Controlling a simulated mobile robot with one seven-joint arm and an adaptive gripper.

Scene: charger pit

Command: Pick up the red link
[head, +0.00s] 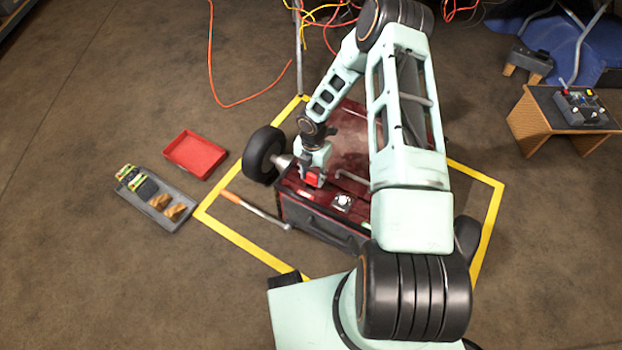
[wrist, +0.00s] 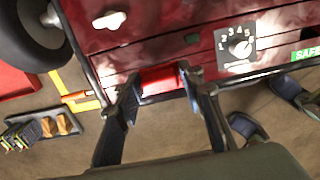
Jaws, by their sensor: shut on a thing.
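The red link (wrist: 162,79) is a small bright red block in the wrist view. It sits between the two dark fingers of my gripper (wrist: 158,83), which is shut on it. Its ends are hidden by the fingers. In the head view a red piece (head: 314,179) shows at the tip of my arm, over the top of the dark red charger (head: 320,226). The link is close to the charger's panel; I cannot tell whether it still touches it.
The charger has a numbered dial (wrist: 240,46) and a black wheel (head: 263,154). An orange-handled bar (head: 256,210) lies beside it. An empty red tray (head: 195,155) and a grey tray (head: 171,221) with parts lie at left. Yellow tape (head: 235,237) surrounds the charger. Floor at far left is clear.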

